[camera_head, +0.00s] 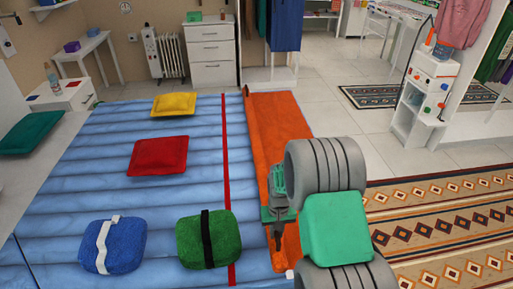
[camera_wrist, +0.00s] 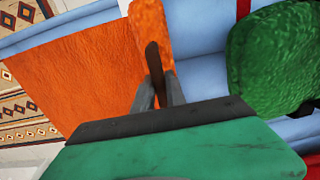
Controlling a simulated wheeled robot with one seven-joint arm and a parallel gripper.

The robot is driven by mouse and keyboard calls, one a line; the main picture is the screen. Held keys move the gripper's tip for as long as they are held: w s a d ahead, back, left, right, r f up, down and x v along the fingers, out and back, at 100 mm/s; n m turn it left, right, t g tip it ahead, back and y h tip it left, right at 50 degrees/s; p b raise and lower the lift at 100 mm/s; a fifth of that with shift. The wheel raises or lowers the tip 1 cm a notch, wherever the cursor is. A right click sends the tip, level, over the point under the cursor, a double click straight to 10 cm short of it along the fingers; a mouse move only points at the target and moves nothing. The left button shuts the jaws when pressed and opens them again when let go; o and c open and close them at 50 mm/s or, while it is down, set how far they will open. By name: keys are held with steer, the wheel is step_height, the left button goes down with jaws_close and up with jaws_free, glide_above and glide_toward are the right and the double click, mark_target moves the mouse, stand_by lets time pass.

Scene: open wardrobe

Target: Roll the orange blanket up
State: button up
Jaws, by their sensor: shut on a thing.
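The orange blanket (camera_head: 277,125) lies as a long strip along the right edge of the blue mattress. Its left edge is a raised narrow band, and its right part hangs toward the floor. In the wrist view its broad flat part (camera_wrist: 85,75) is at left, and a raised orange edge (camera_wrist: 150,25) runs up from the fingers. My gripper (camera_head: 277,238) is at the near end of the blanket, pointing down. In the wrist view my gripper (camera_wrist: 158,88) is shut on the blanket's edge. My arm hides part of the blanket's near right side.
A green cushion with a black band (camera_head: 225,240) lies close to the left of my gripper, past a red stripe (camera_head: 227,150). A blue cushion (camera_head: 127,247), a red cushion (camera_head: 158,155) and a yellow cushion (camera_head: 173,104) lie farther left. A patterned rug (camera_head: 450,220) covers the floor at right.

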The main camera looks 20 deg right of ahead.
jaws_close()
steer(key=shift+s+d, duration=0.25)
steer(key=shift+d, duration=1.1)
steer(key=shift+s+d, duration=0.3)
steer(key=shift+d, duration=1)
steer(key=shift+s+d, duration=0.25)
steer(key=shift+d, duration=1.1)
steer(key=shift+s+d+b, duration=0.2)
steer(key=shift+s+d, duration=0.05)
steer(key=shift+d, duration=1.05)
steer(key=shift+s+d+b, duration=0.25)
steer(key=shift+s+d, duration=0.05)
steer(key=shift+d, duration=1)
steer(key=shift+s+d+b, duration=0.2)
steer(key=shift+s+d, duration=0.05)
steer(key=shift+d, duration=1.05)
